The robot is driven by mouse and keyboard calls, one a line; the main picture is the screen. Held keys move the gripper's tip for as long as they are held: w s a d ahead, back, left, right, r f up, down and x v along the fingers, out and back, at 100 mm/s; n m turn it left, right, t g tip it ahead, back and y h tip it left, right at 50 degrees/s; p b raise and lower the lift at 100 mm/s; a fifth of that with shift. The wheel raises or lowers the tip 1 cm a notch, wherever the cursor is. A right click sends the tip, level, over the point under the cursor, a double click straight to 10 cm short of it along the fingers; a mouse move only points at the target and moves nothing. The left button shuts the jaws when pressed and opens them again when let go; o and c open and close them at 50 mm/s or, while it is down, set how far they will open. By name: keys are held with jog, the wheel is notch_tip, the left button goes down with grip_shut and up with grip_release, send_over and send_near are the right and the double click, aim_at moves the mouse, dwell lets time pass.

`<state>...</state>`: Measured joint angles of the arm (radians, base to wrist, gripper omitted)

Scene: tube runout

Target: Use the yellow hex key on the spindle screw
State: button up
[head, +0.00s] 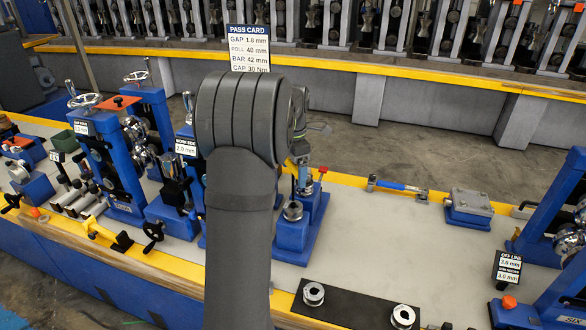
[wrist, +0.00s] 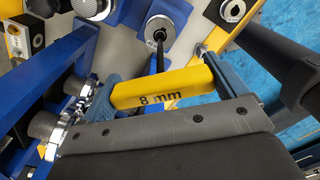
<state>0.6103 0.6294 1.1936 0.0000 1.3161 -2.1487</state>
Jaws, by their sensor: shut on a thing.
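My gripper (wrist: 165,88) is shut on the yellow hex key (wrist: 150,92), whose handle is marked 8 mm and lies across between the fingers. Its black shank runs away from the handle in the wrist view. The shank's far end meets or overlaps a round silver part with a dark centre (wrist: 159,22), which may be the spindle screw. I cannot tell whether the tip is seated in it. In the head view my arm hides most of the gripper and key. A blue stand (head: 294,236) with a silver round top (head: 292,211) shows just right of my arm.
A black mat (head: 350,312) with two silver rolls (head: 313,294) lies at the front. Blue mill stands (head: 108,170) crowd the left. The bench's middle right is clear.

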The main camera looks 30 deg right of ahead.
jog(key=shift+f, duration=0.95)
jog(key=o, duration=0.6)
jog(key=c, duration=0.6)
